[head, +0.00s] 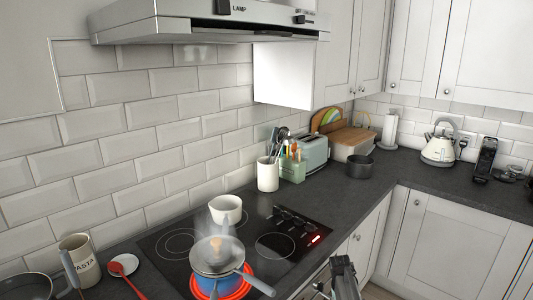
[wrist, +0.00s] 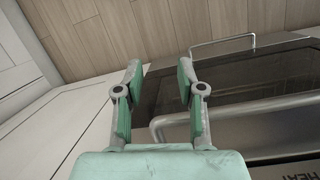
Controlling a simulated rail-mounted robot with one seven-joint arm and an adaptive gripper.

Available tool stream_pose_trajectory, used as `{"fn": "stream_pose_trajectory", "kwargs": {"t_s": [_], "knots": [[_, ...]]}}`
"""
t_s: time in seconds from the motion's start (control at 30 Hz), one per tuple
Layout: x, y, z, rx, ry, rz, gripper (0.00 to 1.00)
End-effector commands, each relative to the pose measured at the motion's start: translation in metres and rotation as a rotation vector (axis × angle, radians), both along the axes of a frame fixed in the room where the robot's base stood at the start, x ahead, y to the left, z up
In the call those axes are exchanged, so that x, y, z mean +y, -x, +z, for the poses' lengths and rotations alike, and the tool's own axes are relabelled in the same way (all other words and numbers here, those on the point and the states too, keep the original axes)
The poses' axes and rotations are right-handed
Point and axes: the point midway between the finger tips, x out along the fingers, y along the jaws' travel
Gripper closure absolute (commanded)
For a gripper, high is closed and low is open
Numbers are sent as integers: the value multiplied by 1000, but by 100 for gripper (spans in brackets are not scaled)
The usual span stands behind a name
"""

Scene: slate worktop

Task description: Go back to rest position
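My gripper (wrist: 159,76) is open and empty in the wrist view, with its two fingers apart. It points down past the oven front (wrist: 235,85) toward the wooden floor (wrist: 130,30). In the head view part of my gripper (head: 343,275) shows at the bottom edge, in front of the worktop's front edge and right of the hob. It touches no object that I can see.
A blue pot (head: 212,284) with a lid (head: 222,257) sits on a glowing red ring of the hob (head: 160,262). A white cup (head: 225,209) stands behind it. The oven handle (wrist: 220,110) is close to my gripper. The right worktop (head: 430,190) has free room.

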Motion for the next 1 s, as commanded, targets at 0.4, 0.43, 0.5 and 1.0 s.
{"fn": "stream_pose_trajectory", "kwargs": {"t_s": [0.4,0.43,0.5,1.0], "knots": [[73,213,-126,165,-49,-241,61],[77,229,-132,177,-49,-261,61],[87,267,-142,207,-49,-304,61],[128,476,-159,377,6,-572,61]]}}
